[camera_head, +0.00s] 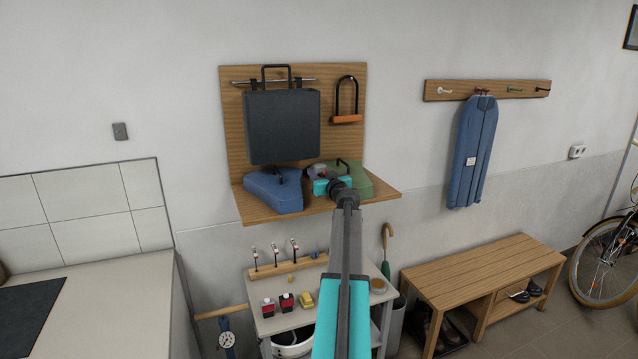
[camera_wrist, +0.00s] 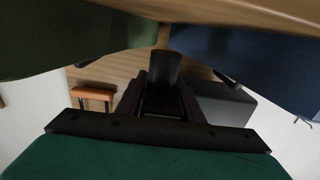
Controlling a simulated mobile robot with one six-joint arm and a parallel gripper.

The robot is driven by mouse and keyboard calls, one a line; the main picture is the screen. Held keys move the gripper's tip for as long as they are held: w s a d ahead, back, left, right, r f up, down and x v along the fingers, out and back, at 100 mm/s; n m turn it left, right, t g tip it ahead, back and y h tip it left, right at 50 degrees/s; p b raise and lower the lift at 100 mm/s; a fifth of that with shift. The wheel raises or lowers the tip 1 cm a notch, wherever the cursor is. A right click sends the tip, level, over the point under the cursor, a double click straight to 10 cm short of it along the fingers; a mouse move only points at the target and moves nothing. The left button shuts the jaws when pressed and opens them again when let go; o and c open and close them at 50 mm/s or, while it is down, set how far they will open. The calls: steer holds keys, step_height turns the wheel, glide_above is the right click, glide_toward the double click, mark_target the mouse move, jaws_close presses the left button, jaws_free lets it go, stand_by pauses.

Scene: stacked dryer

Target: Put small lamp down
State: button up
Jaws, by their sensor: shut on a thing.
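My gripper (camera_head: 326,186) reaches to the wooden wall shelf (camera_head: 384,199), between a blue bag-like case (camera_head: 273,192) and a green one (camera_head: 360,180). In the wrist view, my gripper (camera_wrist: 162,92) is shut on a small dark cylindrical thing, which I take as the small lamp (camera_wrist: 166,68). It is between the green case (camera_wrist: 75,45) and the blue case (camera_wrist: 250,60), close to the shelf (camera_wrist: 250,12). My gripper and arm largely hide it in the head view. I cannot tell whether it touches the shelf.
A black case (camera_head: 282,126) and a U-lock (camera_head: 347,102) hang on the board above the shelf. Both cases stand close on either side of my gripper. A small table (camera_head: 270,322) with tools and bottles is below. A bench (camera_head: 480,272) is to the right.

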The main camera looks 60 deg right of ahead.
steer(key=shift+f, duration=1.7)
steer(key=shift+f, duration=0.1)
steer(key=o, duration=1.2)
steer(key=shift+b+v, duration=0.8)
steer(key=shift+v, duration=5.2)
